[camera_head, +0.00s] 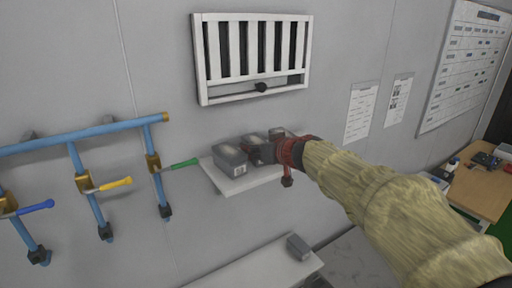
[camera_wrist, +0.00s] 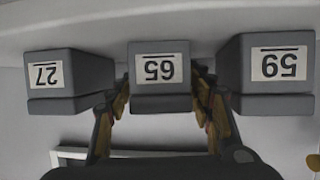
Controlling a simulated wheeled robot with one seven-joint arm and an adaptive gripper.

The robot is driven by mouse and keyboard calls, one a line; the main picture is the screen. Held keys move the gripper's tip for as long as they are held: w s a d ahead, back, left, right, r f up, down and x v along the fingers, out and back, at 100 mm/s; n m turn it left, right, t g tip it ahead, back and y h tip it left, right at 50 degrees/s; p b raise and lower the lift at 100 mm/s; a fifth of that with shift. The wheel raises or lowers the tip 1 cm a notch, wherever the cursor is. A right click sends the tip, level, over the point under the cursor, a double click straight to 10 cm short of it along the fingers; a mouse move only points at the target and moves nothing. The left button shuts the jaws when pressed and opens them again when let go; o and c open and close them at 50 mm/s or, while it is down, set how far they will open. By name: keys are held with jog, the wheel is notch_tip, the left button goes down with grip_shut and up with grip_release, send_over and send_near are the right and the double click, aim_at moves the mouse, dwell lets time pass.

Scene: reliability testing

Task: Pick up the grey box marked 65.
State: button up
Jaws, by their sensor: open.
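The grey box marked 65 (camera_wrist: 159,70) is in the middle of the wrist view, its white label upside down. My gripper (camera_wrist: 160,95) is open, with one finger on each side of this box. Whether the fingers touch it I cannot tell. In the head view my gripper (camera_head: 262,152) is at the wall shelf (camera_head: 248,180), over the middle of a row of grey boxes, and partly hides the middle box (camera_head: 254,138). The labels are too small to read there.
Grey boxes marked 27 (camera_wrist: 55,75) and 59 (camera_wrist: 275,68) stand close on either side. A white slatted wall frame (camera_head: 252,55) hangs above the shelf. Blue pipes with coloured-handled valves (camera_head: 95,150) are at left. A lower shelf holds another grey box (camera_head: 298,246).

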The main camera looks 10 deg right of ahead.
jog(key=shift+w+a+f, duration=0.15)
jog(key=shift+w+f, duration=0.05)
jog(key=shift+w, duration=0.35)
jog(key=shift+s, duration=0.1)
jog(key=shift+c, duration=0.6)
jog(key=c, duration=1.1)
jog(key=shift+r, duration=0.1)
jog(key=shift+c, duration=0.7)
